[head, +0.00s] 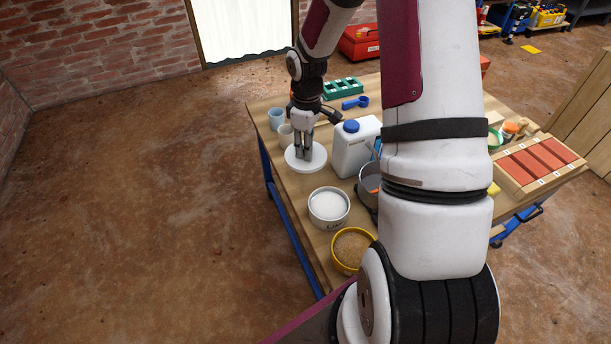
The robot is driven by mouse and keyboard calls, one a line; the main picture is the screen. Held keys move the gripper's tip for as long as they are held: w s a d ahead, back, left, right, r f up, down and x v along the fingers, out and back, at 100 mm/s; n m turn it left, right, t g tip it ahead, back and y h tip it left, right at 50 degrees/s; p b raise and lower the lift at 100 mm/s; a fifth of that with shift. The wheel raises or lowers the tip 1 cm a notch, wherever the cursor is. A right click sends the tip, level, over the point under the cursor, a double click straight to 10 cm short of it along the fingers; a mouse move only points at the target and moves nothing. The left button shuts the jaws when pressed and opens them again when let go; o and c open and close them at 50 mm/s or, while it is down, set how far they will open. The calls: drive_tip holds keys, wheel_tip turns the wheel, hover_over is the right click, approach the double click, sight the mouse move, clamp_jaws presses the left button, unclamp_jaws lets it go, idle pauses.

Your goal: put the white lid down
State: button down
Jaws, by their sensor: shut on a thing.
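The white lid (316,164) is a flat round disc at the left part of the wooden table, beside the white jug. My gripper (304,155) points down over the lid and is shut on it at its middle. The lid looks level. I cannot tell whether it touches the table top or hangs a little above it. The gripped part of the lid is hidden by the fingers.
Close by stand a white jug (352,148) with a blue cap, pale cups (276,119), a tub of white powder (328,207) and a yellow-rimmed bowl (352,250). A grey pot (367,192) is partly behind my arm. Bare table (292,190) shows below the lid.

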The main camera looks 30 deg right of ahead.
wheel_tip(320, 180, down, 9)
drive_tip(key=shift+r+b, duration=0.1)
drive_tip(key=shift+b, duration=0.85)
drive_tip(key=c, duration=1.4)
unclamp_jaws()
drive_tip(key=shift+f, duration=0.2)
drive_tip(key=shift+r, duration=0.1)
